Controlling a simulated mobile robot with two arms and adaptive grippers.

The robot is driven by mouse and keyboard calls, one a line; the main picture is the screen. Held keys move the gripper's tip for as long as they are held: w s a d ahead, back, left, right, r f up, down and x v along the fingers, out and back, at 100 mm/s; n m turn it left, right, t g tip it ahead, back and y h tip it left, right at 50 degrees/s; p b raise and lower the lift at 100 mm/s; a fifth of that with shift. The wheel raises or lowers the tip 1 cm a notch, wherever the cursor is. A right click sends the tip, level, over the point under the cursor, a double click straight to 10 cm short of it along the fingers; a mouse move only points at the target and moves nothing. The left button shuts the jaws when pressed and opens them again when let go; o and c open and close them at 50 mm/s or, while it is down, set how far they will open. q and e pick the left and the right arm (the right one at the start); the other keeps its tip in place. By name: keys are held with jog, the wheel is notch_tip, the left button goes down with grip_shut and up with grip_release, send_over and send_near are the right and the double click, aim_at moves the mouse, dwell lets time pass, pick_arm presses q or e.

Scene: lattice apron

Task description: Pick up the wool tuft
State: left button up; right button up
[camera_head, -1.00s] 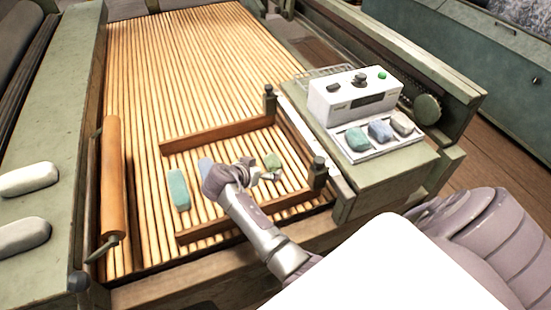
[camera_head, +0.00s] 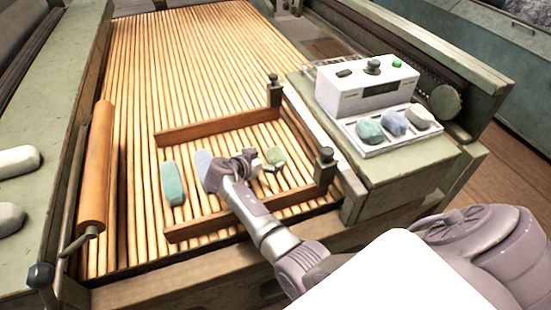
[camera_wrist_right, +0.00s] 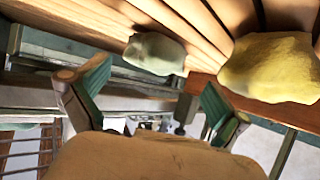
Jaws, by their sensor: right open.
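Several wool tufts lie on the slatted wooden bed inside and beside a low brown wooden frame (camera_head: 210,131): a teal one (camera_head: 174,184) at the left, a pale blue one (camera_head: 203,165) partly behind my gripper, and a small green one (camera_head: 275,155) at the right. My right gripper (camera_head: 270,168) is open and low over the slats, close to the green tuft. In the right wrist view the open fingers (camera_wrist_right: 153,100) have nothing between them. That view shows a yellow tuft (camera_wrist_right: 268,68) at upper right and a grey-green one (camera_wrist_right: 155,53) at upper middle, both apart from the fingers.
A white control box (camera_head: 366,90) stands on the green side ledge; its tray (camera_head: 375,150) holds teal, blue and grey tufts. An orange roller (camera_head: 97,165) runs along the bed's left side. Dark posts (camera_head: 325,165) stand at the frame's right corners. The far slats are clear.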

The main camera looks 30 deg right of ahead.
aim_at(272, 157)
jog(key=x, duration=0.4)
jog(key=shift+s+d+b, duration=0.1)
jog(key=shift+s+b, duration=0.05)
jog(key=shift+b, duration=0.2)
jog(key=c, duration=0.7)
